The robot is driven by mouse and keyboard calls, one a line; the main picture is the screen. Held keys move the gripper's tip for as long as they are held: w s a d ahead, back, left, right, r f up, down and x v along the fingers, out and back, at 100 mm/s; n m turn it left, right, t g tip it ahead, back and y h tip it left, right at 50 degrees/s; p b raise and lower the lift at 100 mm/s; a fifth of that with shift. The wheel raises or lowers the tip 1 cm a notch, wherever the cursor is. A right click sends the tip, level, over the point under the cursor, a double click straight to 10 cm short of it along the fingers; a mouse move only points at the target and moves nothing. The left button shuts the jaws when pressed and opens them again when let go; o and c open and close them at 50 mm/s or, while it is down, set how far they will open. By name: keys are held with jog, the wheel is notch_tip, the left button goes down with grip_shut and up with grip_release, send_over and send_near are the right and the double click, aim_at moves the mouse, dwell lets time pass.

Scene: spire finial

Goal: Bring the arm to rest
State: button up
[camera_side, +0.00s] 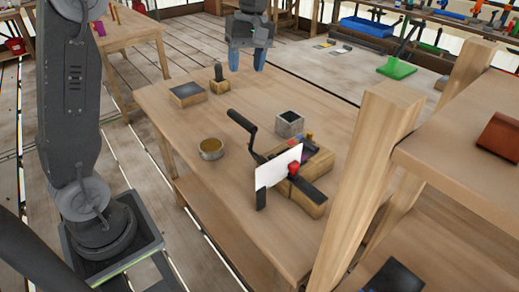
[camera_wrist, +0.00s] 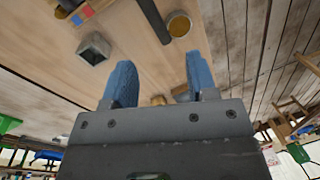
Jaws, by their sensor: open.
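My gripper (camera_side: 247,58) hangs above the far edge of the wooden table (camera_side: 170,118) in the side view, with its blue fingertips pointing down. In the wrist view my gripper (camera_wrist: 160,82) has its two blue fingers apart, with nothing between them. It is clear of every object on the table.
On the table are a flat dark-topped block (camera_side: 188,94), a small block with a dark knob (camera_side: 219,80), a brass cup (camera_side: 211,149), a grey square pot (camera_side: 289,124) and a wooden fixture with a white card (camera_side: 277,170). A wooden post (camera_side: 365,185) rises at right.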

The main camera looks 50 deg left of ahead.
jog(key=s+d+f+m+t, duration=0.2)
jog(key=s+d+m+t, duration=0.1)
jog(key=s+m, duration=0.4)
jog(key=s+d+f+m+t, duration=0.2)
jog(key=s+d+m+t, duration=0.2)
jog(key=s, duration=0.9)
jog(key=d+m, duration=0.2)
jog(key=m, duration=0.1)
jog(key=shift+s+m, duration=0.35)
jog(key=shift+m, duration=0.05)
